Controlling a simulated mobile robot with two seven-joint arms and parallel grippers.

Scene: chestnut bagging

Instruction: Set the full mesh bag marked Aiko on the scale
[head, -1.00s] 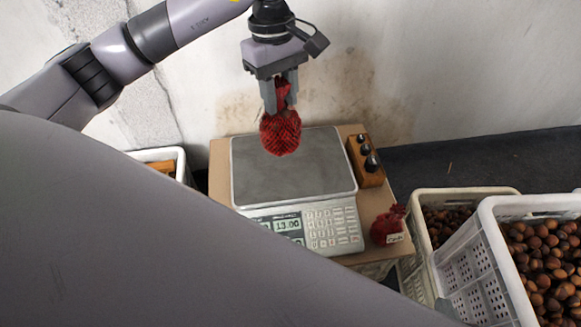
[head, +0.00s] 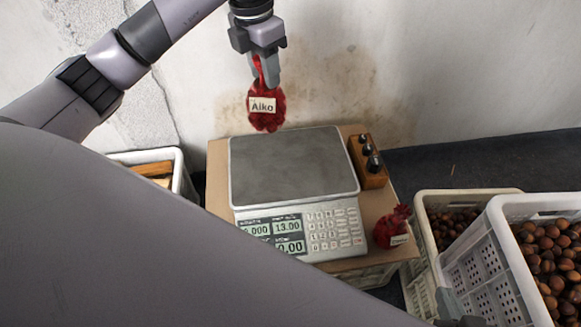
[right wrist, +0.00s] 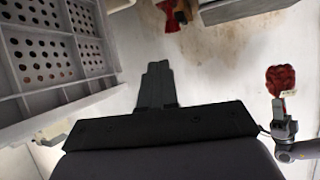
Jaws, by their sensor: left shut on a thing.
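The full red mesh bag with a white "Aiko" tag (head: 264,108) hangs upright from my left gripper (head: 265,72), which is shut on its gathered neck. The tag faces the head camera. The bag hangs in the air behind the scale's grey plate (head: 292,165), apart from it. The plate is bare. The bag and left gripper also show at the right of the right wrist view (right wrist: 281,80). My right gripper (right wrist: 158,85) has its fingers together, with nothing seen between them.
Another tagged red bag (head: 391,229) stands on the cardboard-coloured stand right of the scale. A wooden block with dark weights (head: 367,160) sits beside the plate. Crates of chestnuts (head: 489,258) stand at the right, another crate (head: 180,170) at the left. A stained wall rises behind.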

